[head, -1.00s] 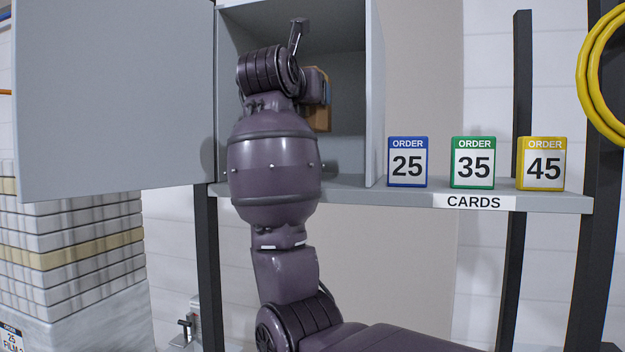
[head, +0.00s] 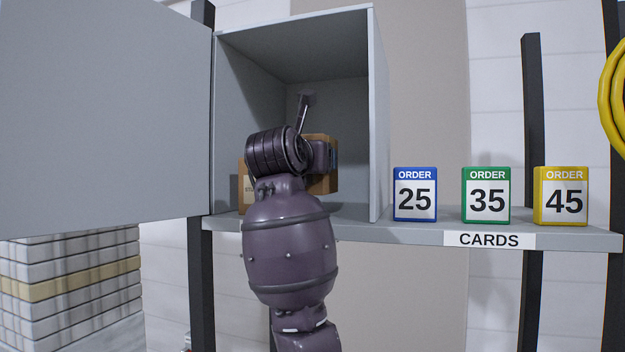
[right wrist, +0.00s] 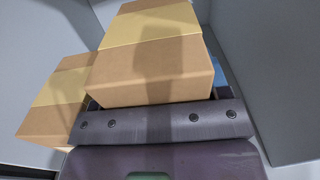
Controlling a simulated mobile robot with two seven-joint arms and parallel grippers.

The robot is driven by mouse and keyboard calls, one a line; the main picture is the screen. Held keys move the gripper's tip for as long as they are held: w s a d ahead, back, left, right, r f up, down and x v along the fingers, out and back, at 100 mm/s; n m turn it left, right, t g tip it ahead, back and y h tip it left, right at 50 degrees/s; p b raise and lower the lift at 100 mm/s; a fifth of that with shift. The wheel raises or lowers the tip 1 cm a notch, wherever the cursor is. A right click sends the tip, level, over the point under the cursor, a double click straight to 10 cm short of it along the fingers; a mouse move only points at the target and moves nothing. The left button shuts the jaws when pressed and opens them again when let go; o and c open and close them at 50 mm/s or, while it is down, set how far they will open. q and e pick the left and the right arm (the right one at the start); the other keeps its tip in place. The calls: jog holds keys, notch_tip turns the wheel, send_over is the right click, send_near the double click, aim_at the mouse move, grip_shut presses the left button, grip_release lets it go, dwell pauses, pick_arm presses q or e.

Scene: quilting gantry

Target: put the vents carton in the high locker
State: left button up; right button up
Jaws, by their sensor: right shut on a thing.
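A brown carton with a pale tape band (right wrist: 155,60) is in my right gripper in the right wrist view. It also shows in the head view (head: 326,180), inside the open grey locker (head: 379,120), partly behind my right gripper (head: 318,156). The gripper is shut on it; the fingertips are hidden. No label on this carton is readable, so I cannot confirm that it is the vents carton. I cannot tell whether it touches the locker floor. My left gripper is not in view.
A second brown carton (head: 246,188) stands at the locker's left, close beside the held one in the right wrist view (right wrist: 58,100); its label is partly hidden. The locker door (head: 100,120) is swung open to the left. Order cards (head: 415,195) stand on the shelf right of the locker.

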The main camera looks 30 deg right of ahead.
notch_tip(320, 180, down, 4)
jog(key=shift+d+r+p, duration=0.1)
jog(key=shift+r+p, duration=0.1)
jog(key=shift+p, duration=0.1)
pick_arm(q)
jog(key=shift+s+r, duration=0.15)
pick_arm(e)
jog(key=shift+f, duration=0.1)
jog(key=shift+f, duration=0.15)
jog(key=o, duration=1.1)
jog(key=shift+c, duration=0.2)
jog(key=shift+r, duration=0.25)
pick_arm(q)
jog(key=b, duration=0.1)
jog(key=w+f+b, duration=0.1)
jog(key=b, duration=0.1)
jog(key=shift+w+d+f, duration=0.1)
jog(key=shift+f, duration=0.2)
pick_arm(e)
jog(key=v, duration=1.2)
